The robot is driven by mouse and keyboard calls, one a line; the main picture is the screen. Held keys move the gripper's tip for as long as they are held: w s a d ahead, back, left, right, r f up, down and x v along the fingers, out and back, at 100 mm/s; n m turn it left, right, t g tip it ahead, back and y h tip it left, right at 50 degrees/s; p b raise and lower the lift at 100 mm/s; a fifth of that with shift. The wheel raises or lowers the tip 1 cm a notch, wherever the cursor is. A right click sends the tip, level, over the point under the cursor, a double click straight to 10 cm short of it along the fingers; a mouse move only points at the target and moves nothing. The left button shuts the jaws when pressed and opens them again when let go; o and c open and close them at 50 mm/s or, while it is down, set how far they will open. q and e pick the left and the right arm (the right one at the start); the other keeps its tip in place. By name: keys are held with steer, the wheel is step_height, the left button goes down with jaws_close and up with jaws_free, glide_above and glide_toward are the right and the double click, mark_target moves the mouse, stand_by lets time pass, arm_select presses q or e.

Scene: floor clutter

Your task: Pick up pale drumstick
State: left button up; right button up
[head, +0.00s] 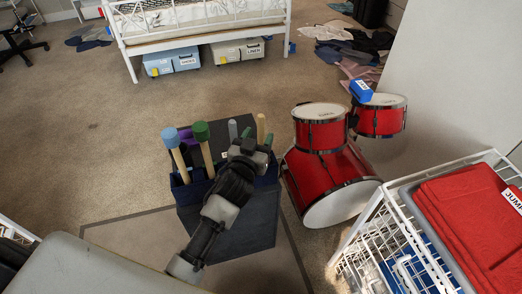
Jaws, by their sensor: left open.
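The pale drumstick (261,127) appears as a plain, light wooden stick standing upright at the back right of a dark blue holder (250,232). Its lower part is hidden behind my left gripper and the holder's contents. My left gripper (254,146) is open above the right part of the holder, just in front of the drumstick in the picture. I cannot tell whether they touch. My right gripper is not in view.
The holder also has a blue-headed mallet (171,138), a green-headed mallet (201,132), a purple item (187,138) and a grey rod (232,130). Red drums (325,180) stand close right. A white wire basket (352,238) is lower right. Carpet left is clear.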

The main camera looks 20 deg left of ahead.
arm_select(q)
steer(key=w, duration=0.4)
steer(key=shift+w+f, duration=0.1)
steer(key=shift+w, duration=0.15)
steer(key=shift+c, duration=0.5)
jaws_close()
